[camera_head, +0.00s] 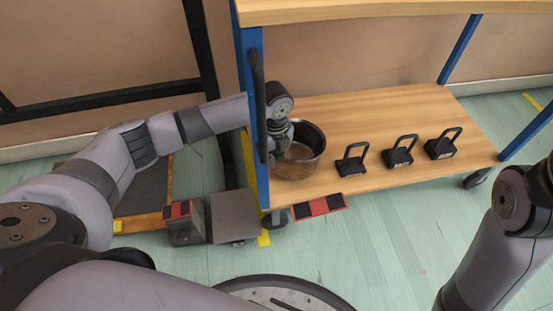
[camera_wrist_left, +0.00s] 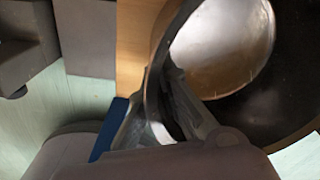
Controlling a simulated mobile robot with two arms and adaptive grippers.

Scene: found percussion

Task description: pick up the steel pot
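The steel pot (camera_head: 306,146) is a round, open metal pot standing at the left end of the wooden lower shelf. My left gripper (camera_head: 279,144) comes down at the pot's left rim, past the blue post. In the left wrist view, the pot (camera_wrist_left: 250,85) fills the right side. My left gripper (camera_wrist_left: 160,85) straddles its wall, one finger outside and one inside, with the tips close together on the wall. The gripper appears shut on the wall. The pot looks upright and resting on the shelf. My right arm shows at the right; its gripper is out of view.
Several black objects with loop handles, such as one nearby (camera_head: 351,161), stand in a row right of the pot on the shelf (camera_head: 370,120). The blue post (camera_head: 254,130) and upper shelf (camera_head: 360,11) frame the space. A grey block (camera_head: 186,222) stands on the floor.

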